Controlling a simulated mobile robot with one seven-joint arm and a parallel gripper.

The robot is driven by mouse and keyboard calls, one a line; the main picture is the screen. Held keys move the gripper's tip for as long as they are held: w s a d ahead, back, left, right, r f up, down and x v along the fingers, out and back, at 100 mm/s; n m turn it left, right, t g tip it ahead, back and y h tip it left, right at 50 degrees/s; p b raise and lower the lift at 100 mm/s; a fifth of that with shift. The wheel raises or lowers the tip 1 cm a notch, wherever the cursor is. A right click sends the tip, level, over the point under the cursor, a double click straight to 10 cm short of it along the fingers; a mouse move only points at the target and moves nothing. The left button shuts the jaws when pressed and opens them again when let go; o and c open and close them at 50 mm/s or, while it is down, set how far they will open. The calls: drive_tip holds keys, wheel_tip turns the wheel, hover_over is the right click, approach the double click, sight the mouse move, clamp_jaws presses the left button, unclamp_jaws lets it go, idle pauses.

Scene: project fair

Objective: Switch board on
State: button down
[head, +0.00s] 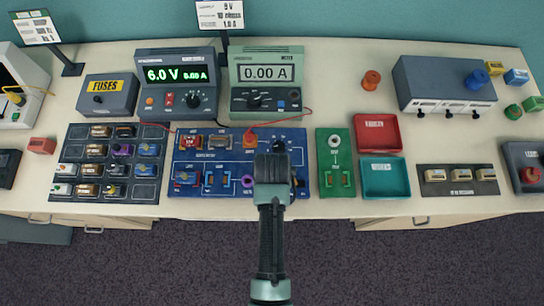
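A blue circuit board (222,158) lies on the bench in front of two instruments, with several small parts and sockets mounted on it. My gripper (273,160) is over its right part, seen from behind and above. My gripper and wrist hide part of the board, and the fingertips are not clear, so I cannot tell whether they are open or touching anything. A power supply (176,55) behind the board reads 6.0 V in green, with a smaller reading near 0.00 A. The grey-green meter (267,98) reads 0.00 A. Red leads run to the board.
A dark tray of parts (76,147) lies left of the board. A green board (325,187), a red tray (392,123) and a teal tray (405,180) lie to the right. A grey-blue box (436,72) stands at the back right. Bare bench shows around the orange spool (371,79).

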drive_tip(key=shift+f+b, duration=0.35)
drive_tip(key=shift+f, duration=0.3)
drive_tip(key=shift+r, duration=0.15)
wheel_tip(320, 180, up, 7)
drive_tip(key=p, duration=0.7)
idle(0.7)
